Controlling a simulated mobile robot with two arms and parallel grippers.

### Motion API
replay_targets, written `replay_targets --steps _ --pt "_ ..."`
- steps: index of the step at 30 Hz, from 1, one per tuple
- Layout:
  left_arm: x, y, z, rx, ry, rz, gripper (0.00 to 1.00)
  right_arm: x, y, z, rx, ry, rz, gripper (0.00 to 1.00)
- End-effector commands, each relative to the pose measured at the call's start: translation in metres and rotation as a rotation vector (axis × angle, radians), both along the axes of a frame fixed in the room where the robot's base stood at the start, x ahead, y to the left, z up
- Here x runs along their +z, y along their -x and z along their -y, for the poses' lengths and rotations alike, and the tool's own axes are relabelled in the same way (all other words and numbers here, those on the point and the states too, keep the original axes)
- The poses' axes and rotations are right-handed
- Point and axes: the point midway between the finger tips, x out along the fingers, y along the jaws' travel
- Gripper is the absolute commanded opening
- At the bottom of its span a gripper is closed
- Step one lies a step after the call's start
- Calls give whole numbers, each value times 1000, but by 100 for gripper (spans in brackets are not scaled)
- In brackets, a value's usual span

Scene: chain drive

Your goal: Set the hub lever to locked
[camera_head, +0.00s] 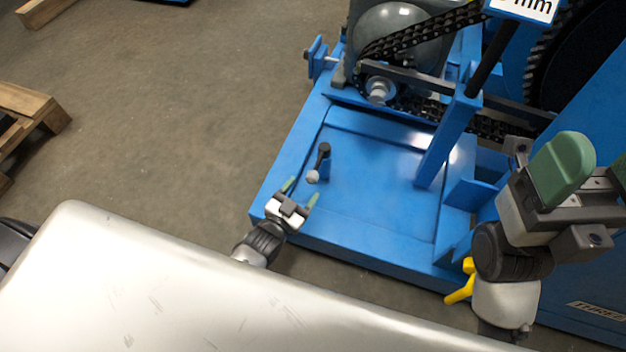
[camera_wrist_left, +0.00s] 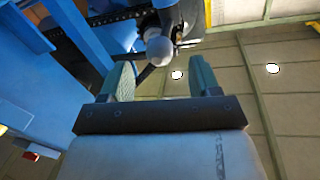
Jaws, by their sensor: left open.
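A short black lever with a grey ball knob (camera_head: 313,176) stands on the blue base plate, near its left edge; it looks like the hub lever. My left gripper (camera_head: 300,194) is open, just in front of the knob, its green fingertips pointing towards it. In the left wrist view the knob (camera_wrist_left: 160,48) shows beyond the gap between the two fingertips (camera_wrist_left: 160,78), with nothing gripped. I cannot tell whether they touch it. My right gripper (camera_head: 593,172) is at the right, apart from the lever, its fingers apart and one cut off by the picture edge.
The blue base plate (camera_head: 370,215) is mostly clear around the lever. A black chain (camera_head: 425,32) and sprockets stand at the back. A blue upright post (camera_head: 448,140) rises right of the lever. A yellow handle (camera_head: 462,284) sits at the front edge. A wooden pallet (camera_head: 30,110) lies at the left.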

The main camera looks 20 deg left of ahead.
Motion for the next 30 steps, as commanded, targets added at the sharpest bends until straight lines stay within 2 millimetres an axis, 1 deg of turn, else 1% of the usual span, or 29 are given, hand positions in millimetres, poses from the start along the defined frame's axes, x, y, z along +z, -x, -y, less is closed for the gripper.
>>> replay_targets --steps 1,3,6,9,14,20,21,29,30 --pt "-4 -11 2 -1 1 3 62 -2 0 0 -1 0 17 69" --pt "-3 -23 5 1 0 2 62 1 -1 -1 -2 3 32 69" --pt "-3 -36 9 0 1 1 62 4 -1 -1 -3 4 53 69" --pt "-2 -46 11 0 1 0 62 7 -1 -1 -4 5 65 69" --pt "-1 -52 12 0 1 -2 62 10 -1 -2 -4 6 72 69" --pt "-1 -52 12 0 1 -2 62 11 -1 -2 -4 7 73 69" --pt "-1 -52 12 0 1 -2 61 11 -1 -2 -4 7 73 69" --pt "-1 -52 12 0 1 -2 21 11 -1 -2 -4 7 73 69" --pt "-1 -52 12 0 0 -2 15 11 -1 -2 -4 7 73 69"
